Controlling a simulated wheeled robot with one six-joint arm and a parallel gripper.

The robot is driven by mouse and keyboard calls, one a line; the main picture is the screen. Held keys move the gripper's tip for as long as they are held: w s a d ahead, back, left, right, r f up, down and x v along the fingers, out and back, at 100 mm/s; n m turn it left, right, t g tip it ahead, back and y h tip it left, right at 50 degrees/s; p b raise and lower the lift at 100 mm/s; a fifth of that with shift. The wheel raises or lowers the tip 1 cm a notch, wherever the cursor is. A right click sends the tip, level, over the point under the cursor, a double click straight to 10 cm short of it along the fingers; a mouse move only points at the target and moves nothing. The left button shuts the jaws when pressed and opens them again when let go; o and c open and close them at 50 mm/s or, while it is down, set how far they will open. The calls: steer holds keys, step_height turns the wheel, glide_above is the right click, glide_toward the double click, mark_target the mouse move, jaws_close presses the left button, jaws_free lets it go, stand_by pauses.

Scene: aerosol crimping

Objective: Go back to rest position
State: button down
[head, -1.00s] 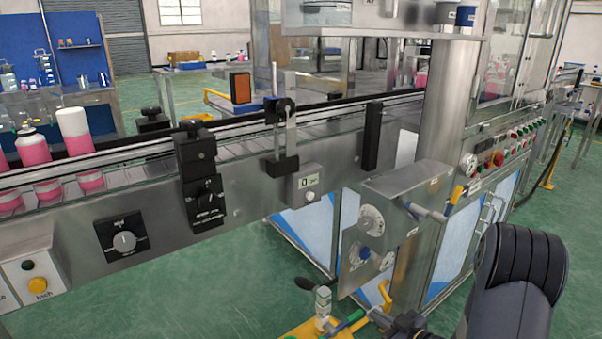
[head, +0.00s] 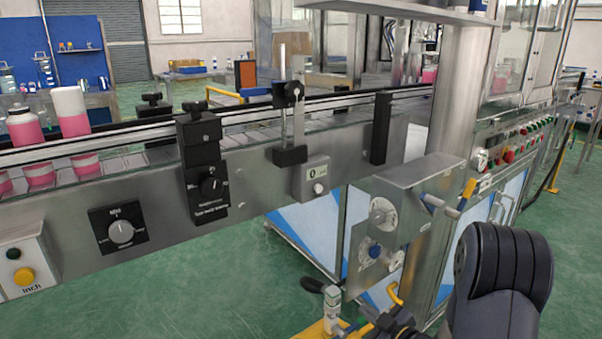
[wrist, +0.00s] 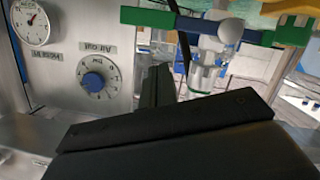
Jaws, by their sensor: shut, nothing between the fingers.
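My gripper (wrist: 158,84) shows in the wrist view as dark fingers held together, with nothing between them. Just beyond it is a steel panel with a blue dial (wrist: 96,82) marked upside down in this view, and a pressure gauge (wrist: 37,25). In the head view, the dark link of my arm (head: 502,275) stands at the lower right. The gripper's fingertips cannot be made out there. The steel control box (head: 420,175) with its dials is just left of and behind my arm.
A conveyor (head: 250,170) runs across the head view, with pink-and-white bottles (head: 70,112) at its left. A yellow-based valve fitting (head: 332,305) stands low beside the control box. Green and blue fittings (wrist: 208,30) cross near my gripper. Green floor (head: 190,300) is open at lower left.

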steer(key=shift+n, duration=0.6)
steer(key=r, duration=0.1)
steer(key=s+a+r, duration=0.1)
steer(key=a+r+p, duration=0.1)
steer(key=r, duration=0.1)
steer(key=shift+s+a, duration=0.2)
steer(key=shift+s, duration=0.15)
steer(key=shift+a, duration=0.1)
